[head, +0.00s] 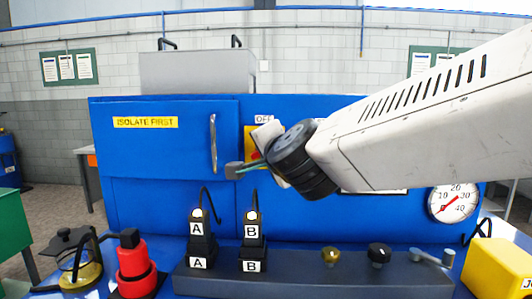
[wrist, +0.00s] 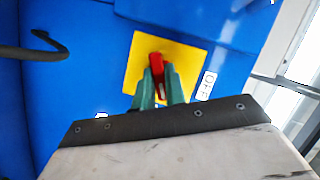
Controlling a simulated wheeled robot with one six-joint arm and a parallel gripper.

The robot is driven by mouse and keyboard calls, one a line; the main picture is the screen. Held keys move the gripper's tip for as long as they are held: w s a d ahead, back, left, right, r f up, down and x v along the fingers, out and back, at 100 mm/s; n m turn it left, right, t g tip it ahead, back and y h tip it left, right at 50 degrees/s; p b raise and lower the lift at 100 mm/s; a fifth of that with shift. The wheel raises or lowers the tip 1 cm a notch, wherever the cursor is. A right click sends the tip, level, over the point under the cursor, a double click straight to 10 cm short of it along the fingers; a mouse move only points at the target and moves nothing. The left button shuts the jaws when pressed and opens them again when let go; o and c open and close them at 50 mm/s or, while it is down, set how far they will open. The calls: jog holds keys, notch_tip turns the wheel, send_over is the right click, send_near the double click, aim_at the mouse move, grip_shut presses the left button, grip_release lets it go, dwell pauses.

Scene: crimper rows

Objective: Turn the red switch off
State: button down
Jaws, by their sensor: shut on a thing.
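The red switch (wrist: 157,62) sits on a yellow plate (wrist: 196,52) on the blue cabinet front. In the wrist view my gripper (wrist: 159,84) has its two green fingers on either side of the red handle, shut on it. A white OFF label (wrist: 206,85) is to the right of the plate there. In the head view the OFF label (head: 263,119) is above the plate, and my gripper (head: 246,168) covers most of the switch; only a bit of red (head: 256,156) shows. The handle's exact angle is hard to tell.
The blue cabinet (head: 160,200) has an upright metal handle (head: 213,143) left of the switch. In front stand black A (head: 197,246) and B (head: 253,245) blocks, a red plug-like object (head: 134,265), a grey knob panel (head: 300,279) and a yellow box (head: 497,268). A gauge (head: 453,203) is at right.

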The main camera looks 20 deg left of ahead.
jog(key=n+h, duration=0.2)
jog(key=n, duration=0.1)
jog(key=n+h, duration=0.3)
jog(key=n, duration=0.2)
jog(key=shift+a+r+n+h, duration=0.15)
jog(key=shift+a+n+h, duration=0.15)
jog(key=shift+h, duration=0.1)
dwell(0.5)
jog(key=c, duration=1.4)
grip_release()
jog(key=shift+c, duration=0.2)
jog(key=v, duration=0.8)
